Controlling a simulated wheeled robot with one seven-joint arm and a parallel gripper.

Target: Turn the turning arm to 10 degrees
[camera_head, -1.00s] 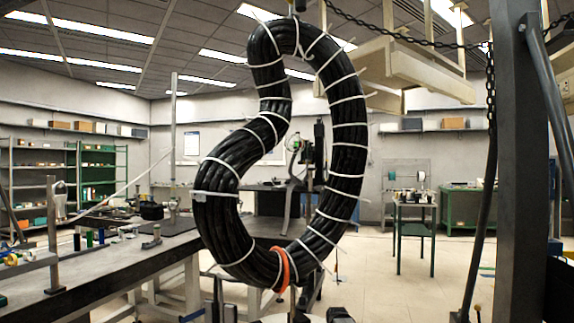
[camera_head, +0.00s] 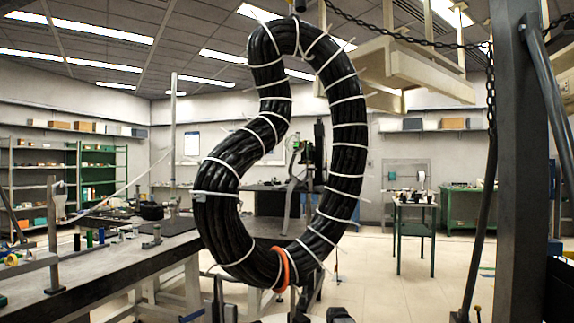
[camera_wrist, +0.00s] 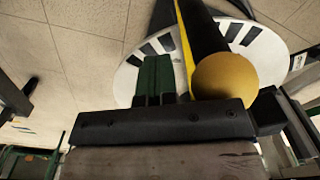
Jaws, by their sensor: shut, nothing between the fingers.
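In the wrist view a white round dial (camera_wrist: 132,78) with black marks lies beyond my gripper. A dark turning arm (camera_wrist: 203,32) with a yellow stripe runs across it. A yellow ball knob (camera_wrist: 225,82) stands on the arm's near end. My gripper (camera_wrist: 152,80) shows as green fingers, closed together with nothing between them. They are just left of the knob and the striped arm; I cannot tell whether they touch the arm. The dial's lower part is hidden by my gripper body. The degree marks cannot be read.
A big black cable coil (camera_head: 345,130) with white ties and an orange band hangs in the middle of the head view. A grey post (camera_head: 516,160) stands at right. A workbench (camera_head: 110,265) with small items is at left. Open floor (camera_head: 375,280) lies right of the coil.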

